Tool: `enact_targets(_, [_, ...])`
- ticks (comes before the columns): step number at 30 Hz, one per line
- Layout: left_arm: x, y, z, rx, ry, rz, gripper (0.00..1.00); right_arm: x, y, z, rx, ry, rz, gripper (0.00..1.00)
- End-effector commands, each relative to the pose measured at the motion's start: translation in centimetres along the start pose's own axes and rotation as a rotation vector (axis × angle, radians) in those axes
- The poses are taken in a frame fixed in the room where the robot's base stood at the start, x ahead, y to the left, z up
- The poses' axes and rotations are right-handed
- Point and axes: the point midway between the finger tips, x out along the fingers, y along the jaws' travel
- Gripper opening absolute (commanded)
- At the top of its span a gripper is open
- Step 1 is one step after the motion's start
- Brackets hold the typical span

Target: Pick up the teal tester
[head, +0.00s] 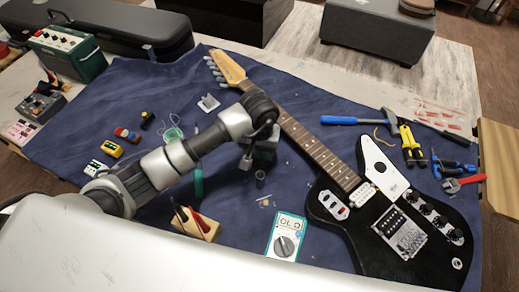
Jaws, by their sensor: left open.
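The teal tester (284,240) lies face up on the dark blue cloth, near the front middle. It has a white face, a small display and a dark round dial. My left gripper (254,170) hangs over the cloth, above and to the left of the tester in the picture and apart from it. It points down, is open and appears to hold nothing. My right gripper does not show.
A black electric guitar (412,225) lies right of the tester, its neck running to the upper left. A wooden block (196,224) with tools stands left of the tester.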

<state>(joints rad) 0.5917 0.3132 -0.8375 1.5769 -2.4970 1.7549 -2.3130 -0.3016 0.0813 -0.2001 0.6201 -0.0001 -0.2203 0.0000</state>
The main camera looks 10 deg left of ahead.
Motion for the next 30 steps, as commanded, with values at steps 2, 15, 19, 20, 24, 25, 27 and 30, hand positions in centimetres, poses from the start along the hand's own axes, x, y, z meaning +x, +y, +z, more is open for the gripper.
enact_targets(2, [0.2, 0.0, 0.0, 0.0, 0.0, 0.0, 0.54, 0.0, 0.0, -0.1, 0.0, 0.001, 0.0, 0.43])
enact_targets(15, [0.1, 0.0, 0.0, 0.0, 0.001, 0.0, 0.11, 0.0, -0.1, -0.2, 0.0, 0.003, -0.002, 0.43])
enact_targets(19, [0.1, 0.0, 0.0, 0.0, 0.001, 0.0, 0.01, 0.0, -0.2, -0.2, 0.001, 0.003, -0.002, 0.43])
enact_targets(20, [0.1, 0.0, 0.0, 0.0, 0.001, 0.0, 0.01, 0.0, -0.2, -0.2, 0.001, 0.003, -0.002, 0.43])
enact_targets(24, [0.1, 0.0, 0.0, 0.0, 0.002, 0.0, 0.01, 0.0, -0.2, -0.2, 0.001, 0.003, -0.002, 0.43])
enact_targets(25, [0.0, 0.0, -0.1, 0.0, 0.002, 0.0, 0.01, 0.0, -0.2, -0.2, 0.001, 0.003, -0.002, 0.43])
enact_targets(27, [-0.3, 0.0, -0.1, 0.001, 0.003, 0.0, 0.01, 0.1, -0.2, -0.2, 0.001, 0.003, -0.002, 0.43])
enact_targets(30, [-1.1, 0.0, -0.1, 0.001, 0.005, 0.0, 0.01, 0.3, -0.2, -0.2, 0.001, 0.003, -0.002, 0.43])
